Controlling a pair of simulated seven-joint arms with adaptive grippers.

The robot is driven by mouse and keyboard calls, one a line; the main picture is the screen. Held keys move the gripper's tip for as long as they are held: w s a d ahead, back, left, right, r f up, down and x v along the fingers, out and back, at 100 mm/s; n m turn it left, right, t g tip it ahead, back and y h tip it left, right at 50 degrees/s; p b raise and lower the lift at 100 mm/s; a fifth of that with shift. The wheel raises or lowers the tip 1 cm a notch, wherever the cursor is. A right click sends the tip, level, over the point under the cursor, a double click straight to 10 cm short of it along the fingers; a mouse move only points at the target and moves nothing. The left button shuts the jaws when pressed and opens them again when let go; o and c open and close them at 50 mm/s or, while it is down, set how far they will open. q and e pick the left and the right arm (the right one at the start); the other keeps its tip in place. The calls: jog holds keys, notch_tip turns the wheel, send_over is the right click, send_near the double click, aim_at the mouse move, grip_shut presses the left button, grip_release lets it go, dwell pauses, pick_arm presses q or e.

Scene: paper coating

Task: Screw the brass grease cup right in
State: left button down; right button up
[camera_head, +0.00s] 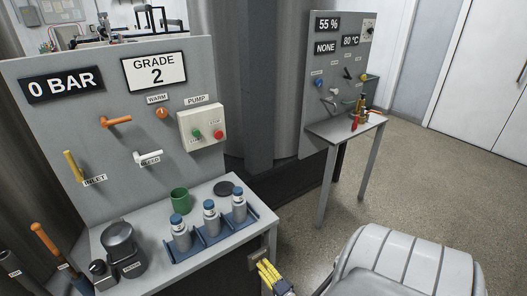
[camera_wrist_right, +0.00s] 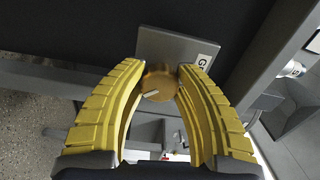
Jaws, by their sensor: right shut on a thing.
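The brass grease cup (camera_wrist_right: 160,82) is in the right wrist view, a round gold cap with a pale mark on its face. It sits in front of a grey plate (camera_wrist_right: 172,46) with a partly hidden label starting with "G". My right gripper (camera_wrist_right: 160,70) has its yellow ribbed fingers shut on the cup from both sides. In the head view, my right gripper (camera_head: 268,274) is at the bottom, just right of the near table's front leg; the cup cannot be made out there. How deep the cup's thread sits is hidden. My left gripper is in neither view.
The near table (camera_head: 150,278) carries a blue rack (camera_head: 178,256) of several bottles, a green mug (camera_head: 180,200) and a dark pot (camera_head: 121,243). A panel (camera_head: 60,125) with levers stands behind. A second table (camera_head: 345,130) is further right. Grey floor lies between.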

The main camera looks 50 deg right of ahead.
jog(key=m, duration=0.4)
jog(key=shift+a, duration=0.1)
jog(key=shift+r+m, duration=0.1)
jog(key=shift+m, duration=2)
jog(key=o, duration=1.3)
jog(key=shift+v, duration=6)
